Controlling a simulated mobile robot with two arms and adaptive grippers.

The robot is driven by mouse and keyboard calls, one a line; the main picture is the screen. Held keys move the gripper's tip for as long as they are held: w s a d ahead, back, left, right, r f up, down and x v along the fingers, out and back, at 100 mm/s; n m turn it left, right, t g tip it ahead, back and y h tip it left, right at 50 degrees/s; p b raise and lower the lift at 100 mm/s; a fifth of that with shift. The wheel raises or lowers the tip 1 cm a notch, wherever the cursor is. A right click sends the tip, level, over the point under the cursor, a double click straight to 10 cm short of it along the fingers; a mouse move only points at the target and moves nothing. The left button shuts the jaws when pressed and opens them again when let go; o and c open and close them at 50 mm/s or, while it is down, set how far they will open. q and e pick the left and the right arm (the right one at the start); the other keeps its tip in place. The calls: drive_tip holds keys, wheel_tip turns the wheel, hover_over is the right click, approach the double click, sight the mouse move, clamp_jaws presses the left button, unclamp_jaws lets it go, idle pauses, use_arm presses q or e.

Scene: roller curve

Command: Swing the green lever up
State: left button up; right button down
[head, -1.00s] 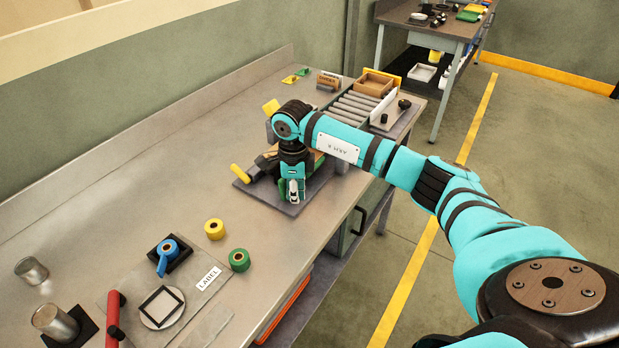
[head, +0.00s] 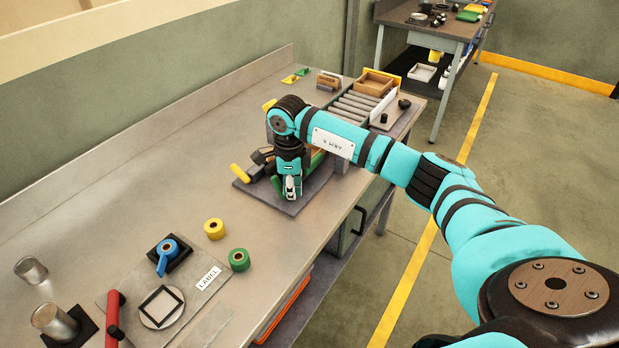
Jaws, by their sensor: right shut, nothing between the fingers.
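My right gripper (head: 291,193) is shut and empty. It points down over the dark base plate (head: 300,205) of a small fixture on the metal bench. A small green piece (head: 277,183), which may be part of the green lever, shows just left of the gripper. More green (head: 317,158) shows behind the gripper on its right. My right forearm and wrist hide most of the fixture, so I cannot tell the lever's angle or whether the gripper touches it. A yellow handle (head: 240,173) sticks out at the fixture's left. My left gripper is not in view.
A roller track (head: 355,106) with a wooden tray (head: 375,83) lies behind my arm. The bench left of the fixture is clear.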

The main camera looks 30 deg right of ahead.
drive_tip(key=shift+r, duration=0.1)
wheel_tip(320, 180, up, 9)
drive_tip(key=s+p, duration=0.1)
drive_tip(key=p, duration=0.4)
drive_tip(key=shift+d+p, duration=0.2)
drive_tip(key=shift+p, duration=0.1)
idle(0.9)
